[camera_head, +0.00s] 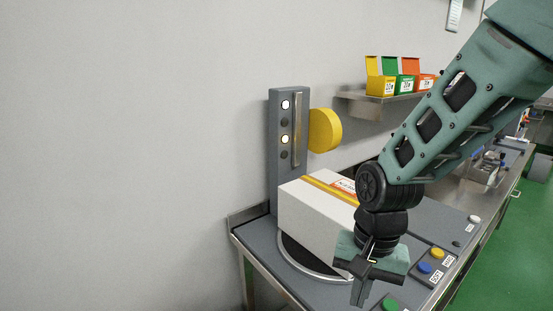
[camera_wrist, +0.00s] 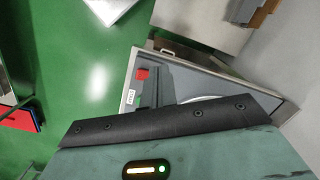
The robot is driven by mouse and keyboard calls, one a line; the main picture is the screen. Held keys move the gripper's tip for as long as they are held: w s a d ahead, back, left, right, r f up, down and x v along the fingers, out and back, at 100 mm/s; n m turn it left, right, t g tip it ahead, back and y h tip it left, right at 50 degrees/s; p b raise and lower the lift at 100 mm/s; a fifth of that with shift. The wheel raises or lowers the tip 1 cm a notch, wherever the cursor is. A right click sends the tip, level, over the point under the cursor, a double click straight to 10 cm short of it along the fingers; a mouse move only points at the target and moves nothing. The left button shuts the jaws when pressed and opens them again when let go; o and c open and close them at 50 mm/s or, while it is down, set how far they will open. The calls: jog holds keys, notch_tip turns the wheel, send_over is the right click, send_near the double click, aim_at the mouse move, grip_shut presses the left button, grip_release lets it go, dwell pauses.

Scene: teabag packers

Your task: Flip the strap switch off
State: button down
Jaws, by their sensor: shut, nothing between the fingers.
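My gripper (camera_head: 361,290) is shut and empty, pointing down over the front part of the bench in front of the white carton (camera_head: 312,218). In the wrist view, a small red block (camera_wrist: 143,74) sits on the grey bench top near its edge, beside a small white label (camera_wrist: 131,97). It may be the strap switch, but I cannot tell its position. In the head view no red switch shows clearly; my gripper and wrist hide part of that area. The carton has a yellow strap across its top and stands on a round plate (camera_head: 290,258).
A grey column (camera_head: 274,140) with lamps and a yellow roll (camera_head: 325,130) stands behind the carton. Blue (camera_head: 424,267), yellow (camera_head: 437,254) and green (camera_head: 390,304) buttons lie close to my gripper. A wall shelf (camera_head: 370,104) holds coloured boxes. Green floor (camera_head: 520,240) is clear at right.

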jog(key=s+a+r+n+b, duration=0.1)
jog(key=s+a+n+b, duration=0.15)
jog(key=s+n, duration=1.1)
jog(key=w+d+f+m+h+p, duration=0.1)
jog(key=w+d+f+p, duration=0.15)
jog(key=w, duration=0.45)
jog(key=w+d+f+g+p, duration=0.1)
jog(key=w+d, duration=0.2)
jog(key=w, duration=0.3)
jog(key=w+d+f+m+h+p, duration=0.1)
jog(key=w+d+p, duration=0.15)
jog(key=w, duration=0.45)
jog(key=f+p, duration=0.1)
jog(key=f, duration=0.2)
jog(key=s+d+f+p, duration=0.1)
jog(key=f, duration=0.3)
jog(key=s+d+f+p, duration=0.1)
jog(key=f, duration=0.3)
jog(key=shift+f+p, duration=0.45)
jog(key=shift+f, duration=0.6)
